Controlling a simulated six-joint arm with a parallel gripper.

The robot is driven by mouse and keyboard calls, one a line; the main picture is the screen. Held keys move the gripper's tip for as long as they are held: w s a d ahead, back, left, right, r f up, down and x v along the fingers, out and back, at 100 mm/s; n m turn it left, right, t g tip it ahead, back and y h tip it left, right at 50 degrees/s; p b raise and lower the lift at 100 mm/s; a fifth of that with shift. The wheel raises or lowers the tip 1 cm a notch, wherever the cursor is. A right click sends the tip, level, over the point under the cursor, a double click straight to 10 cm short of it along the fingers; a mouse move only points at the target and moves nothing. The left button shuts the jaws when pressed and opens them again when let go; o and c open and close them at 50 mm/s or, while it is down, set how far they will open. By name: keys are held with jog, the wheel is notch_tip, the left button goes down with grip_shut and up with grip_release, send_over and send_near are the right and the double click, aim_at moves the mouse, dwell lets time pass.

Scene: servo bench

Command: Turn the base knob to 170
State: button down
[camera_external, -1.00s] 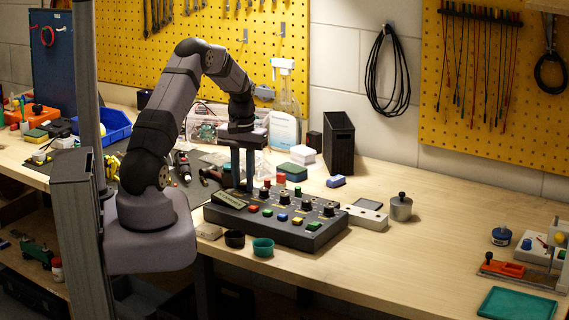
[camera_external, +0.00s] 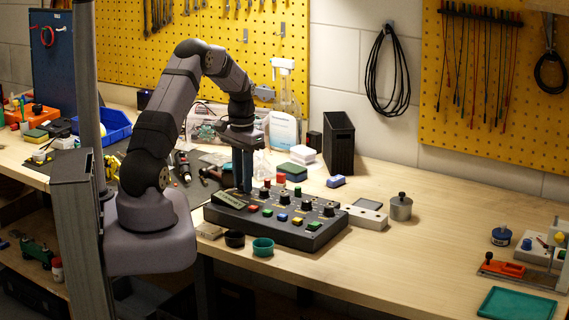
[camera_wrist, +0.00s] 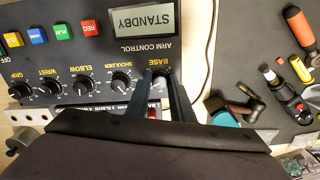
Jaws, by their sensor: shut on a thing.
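The dark control box (camera_external: 285,232) sits on the bench in the external view, with a row of black knobs and coloured buttons. In the wrist view the box (camera_wrist: 110,55) is upside down, and its display (camera_wrist: 143,19) reads STANDBY. My gripper (camera_wrist: 161,84) is shut on the base knob (camera_wrist: 159,80), one finger on each side, under the BASE label. The fingers hide much of the knob, so its pointer and setting cannot be read. In the external view my gripper (camera_external: 243,188) points straight down at the box's far left part.
The shoulder knob (camera_wrist: 121,82) is close beside my fingers, with the elbow and wrist knobs further along. Two small cups, a black one (camera_external: 235,239) and a teal one (camera_external: 262,247), stand before the box.

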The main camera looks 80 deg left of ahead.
jog(key=m, duration=0.5)
jog(key=shift+a+m, duration=0.1)
jog(key=shift+m, duration=2.4)
jog(key=shift+w+r, duration=0.1)
jog(key=c, duration=1.6)
grip_release()
jog(key=shift+o, duration=0.2)
jog(key=shift+r+b, duration=1.4)
jog(key=shift+r, duration=2.25)
